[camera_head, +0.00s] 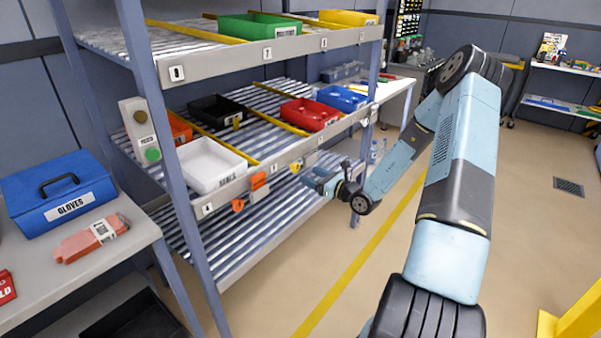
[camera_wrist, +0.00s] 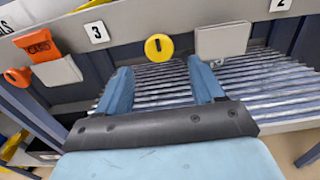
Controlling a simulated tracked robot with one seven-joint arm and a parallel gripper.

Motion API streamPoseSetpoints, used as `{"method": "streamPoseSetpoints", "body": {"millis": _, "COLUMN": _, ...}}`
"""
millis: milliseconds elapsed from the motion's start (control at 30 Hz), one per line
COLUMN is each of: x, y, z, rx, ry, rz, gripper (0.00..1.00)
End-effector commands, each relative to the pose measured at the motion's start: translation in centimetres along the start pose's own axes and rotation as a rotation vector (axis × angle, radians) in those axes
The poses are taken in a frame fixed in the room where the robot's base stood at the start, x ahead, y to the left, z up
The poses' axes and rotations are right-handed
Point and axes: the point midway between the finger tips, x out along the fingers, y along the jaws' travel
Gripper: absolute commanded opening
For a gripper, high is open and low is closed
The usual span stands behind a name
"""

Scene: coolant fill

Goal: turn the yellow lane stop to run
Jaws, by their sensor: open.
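The yellow lane stop (camera_wrist: 160,47) is a round knob with a short dark mark, on the grey front rail of the rack's middle shelf. In the head view it is a small yellow spot (camera_head: 295,167) just left of my gripper (camera_head: 312,180). In the wrist view my gripper (camera_wrist: 159,68) is open and empty. Its two blue fingers point toward the rail, one either side of the knob's line and just below it. The knob appears beyond the fingertips, and no contact shows. I cannot read the knob's run or stop marking.
An orange knob (camera_wrist: 18,77) and an orange tag on a grey plate (camera_wrist: 58,72) are on the rail to the left. A blank grey plate (camera_wrist: 222,41) is to the right. A white bin (camera_head: 208,165) and red bin (camera_head: 310,114) sit on the shelf. The floor in front is clear.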

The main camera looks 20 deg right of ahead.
Motion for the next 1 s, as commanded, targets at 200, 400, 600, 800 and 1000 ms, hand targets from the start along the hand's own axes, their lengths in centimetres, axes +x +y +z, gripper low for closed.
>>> {"method": "streamPoseSetpoints", "body": {"millis": 200, "x": 3.5, "y": 0.1, "z": 0.0, "rx": 0.000, "ry": -0.001, "rz": 0.002, "gripper": 0.68}}
{"method": "streamPoseSetpoints", "body": {"millis": 400, "x": 5.2, "y": 0.1, "z": 0.0, "rx": 0.000, "ry": -0.001, "rz": 0.002, "gripper": 0.68}}
{"method": "streamPoseSetpoints", "body": {"millis": 600, "x": 5.6, "y": 0.1, "z": 0.0, "rx": 0.000, "ry": -0.001, "rz": 0.001, "gripper": 0.68}}
{"method": "streamPoseSetpoints", "body": {"millis": 800, "x": 5.5, "y": 0.1, "z": 0.0, "rx": 0.000, "ry": -0.001, "rz": 0.001, "gripper": 0.65}}
{"method": "streamPoseSetpoints", "body": {"millis": 1000, "x": 5.5, "y": 0.0, "z": 0.0, "rx": 0.000, "ry": -0.001, "rz": 0.001, "gripper": 0.46}}
